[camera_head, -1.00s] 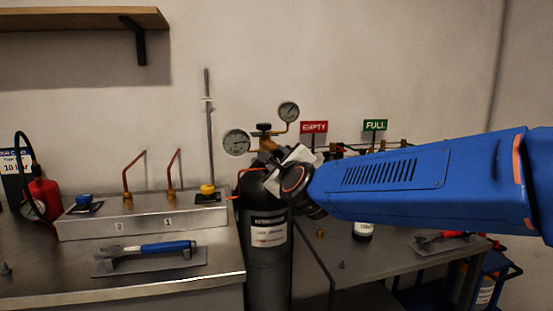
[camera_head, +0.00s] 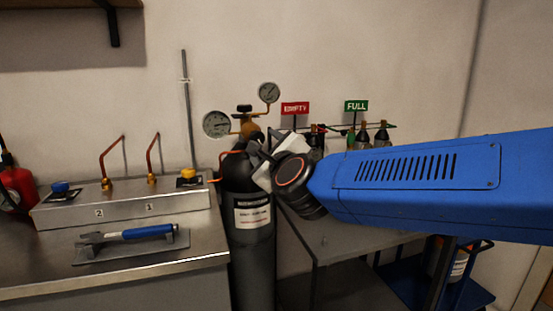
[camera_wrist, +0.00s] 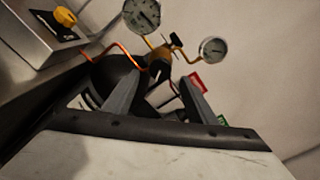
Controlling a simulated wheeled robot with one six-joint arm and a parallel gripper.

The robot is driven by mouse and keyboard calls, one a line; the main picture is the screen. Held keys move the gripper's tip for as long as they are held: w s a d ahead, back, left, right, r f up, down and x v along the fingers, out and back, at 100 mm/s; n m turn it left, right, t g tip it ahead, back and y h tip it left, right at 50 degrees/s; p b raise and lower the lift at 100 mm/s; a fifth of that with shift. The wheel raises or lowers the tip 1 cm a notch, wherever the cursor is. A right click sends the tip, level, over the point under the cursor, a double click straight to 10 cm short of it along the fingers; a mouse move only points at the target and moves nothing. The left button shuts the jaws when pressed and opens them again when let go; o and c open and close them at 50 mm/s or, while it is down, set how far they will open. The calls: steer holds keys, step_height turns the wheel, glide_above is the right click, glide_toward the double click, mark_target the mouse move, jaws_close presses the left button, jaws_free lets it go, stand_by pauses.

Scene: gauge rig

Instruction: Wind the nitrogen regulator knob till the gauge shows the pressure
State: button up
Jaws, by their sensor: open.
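The dark gas cylinder (camera_head: 251,262) stands upright between the benches. On it is a brass regulator (camera_head: 250,127) with a black knob (camera_head: 244,108) on top. A larger round gauge (camera_head: 217,124) sits left of the regulator and a smaller gauge (camera_head: 268,92) up to its right. Both needles are too small to read. My gripper (camera_head: 262,148) is just below and right of the regulator, apart from the knob. In the wrist view my open fingers (camera_wrist: 160,80) point towards the regulator, with the knob (camera_wrist: 176,40) beyond them and nothing held between them.
An orange hose (camera_head: 231,153) curves beside the cylinder top. On the left bench are a metal manifold box (camera_head: 128,203) with blue and yellow knobs and a blue-handled tool (camera_head: 148,232) on a plate. EMPTY (camera_head: 295,108) and FULL (camera_head: 356,105) signs stand behind my arm.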

steer(key=v, duration=1)
steer(key=shift+d, duration=0.1)
steer(key=s+d+f+n+g+h, duration=0.2)
steer(key=s+d+f+n+g, duration=0.4)
steer(key=s+d+f+n, duration=0.4)
steer(key=s+d+f+n+g+h, duration=0.3)
steer(key=s+d+f+n+g, duration=0.3)
steer(key=s+d+f+n, duration=0.4)
steer(key=d+f+n, duration=0.3)
steer(key=d+f, duration=0.3)
steer(key=f, duration=0.2)
steer(key=shift+s+d+n+g, duration=0.3)
steer(key=shift+d+n, duration=0.05)
steer(key=shift+n, duration=0.05)
